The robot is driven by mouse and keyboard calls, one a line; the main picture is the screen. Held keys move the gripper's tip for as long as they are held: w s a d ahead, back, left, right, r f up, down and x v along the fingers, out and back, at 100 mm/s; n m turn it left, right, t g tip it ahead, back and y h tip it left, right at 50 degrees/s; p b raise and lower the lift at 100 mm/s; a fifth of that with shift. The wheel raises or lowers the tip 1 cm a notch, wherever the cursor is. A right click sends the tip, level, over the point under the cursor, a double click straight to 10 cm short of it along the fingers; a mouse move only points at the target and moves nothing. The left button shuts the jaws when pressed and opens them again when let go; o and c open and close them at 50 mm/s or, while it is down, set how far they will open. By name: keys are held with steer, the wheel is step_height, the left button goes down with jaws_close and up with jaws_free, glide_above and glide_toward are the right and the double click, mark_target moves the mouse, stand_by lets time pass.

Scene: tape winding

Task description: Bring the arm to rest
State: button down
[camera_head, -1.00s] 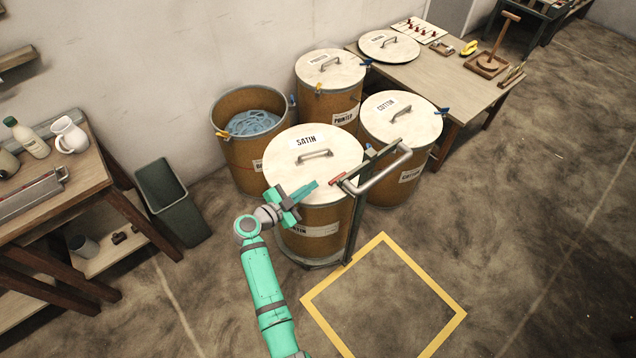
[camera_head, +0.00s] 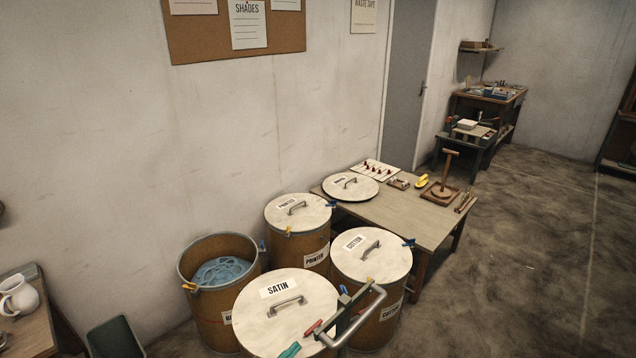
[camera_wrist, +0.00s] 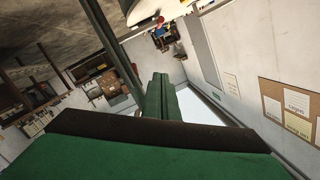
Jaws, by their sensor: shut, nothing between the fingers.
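My gripper (camera_wrist: 164,98) shows in the wrist view with its two green fingers together and nothing between them. In the head view only the green tip of my gripper (camera_head: 290,350) shows at the bottom edge, in front of the SATIN drum's lid (camera_head: 262,312) and left of the trolley handle (camera_head: 362,318). The rest of my arm is below the head view. I cannot tell whether the tip touches the drum.
The PRINTED drum (camera_head: 312,248), the COTTON drum (camera_head: 384,320) and an open drum with blue tape (camera_head: 228,312) crowd around the SATIN drum. A table (camera_head: 425,222) stands behind them. A jug (camera_head: 18,296) is at left. Floor at right (camera_head: 540,270) is clear.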

steer(key=s+d+r+n+t+y, duration=0.1)
steer(key=s+d+r+n+t, duration=0.15)
steer(key=s+d, duration=0.45)
steer(key=s+d+r+n+t+y, duration=0.1)
steer(key=s+d+r+n+t, duration=0.2)
steer(key=s, duration=0.8)
steer(key=s+r+n+g+y, duration=0.2)
steer(key=s+n+y, duration=0.1)
steer(key=s, duration=0.9)
steer(key=s+a+r+n+g+y, duration=0.1)
steer(key=s+n+y, duration=0.3)
steer(key=s, duration=0.9)
steer(key=shift+s+a+r+n+g+y, duration=0.2)
steer(key=shift+r+n+g+y, duration=0.1)
steer(key=shift+r+n+g, duration=0.4)
steer(key=shift+r+t, duration=0.1)
steer(key=shift+t, duration=0.15)
steer(key=shift+w, duration=0.1)
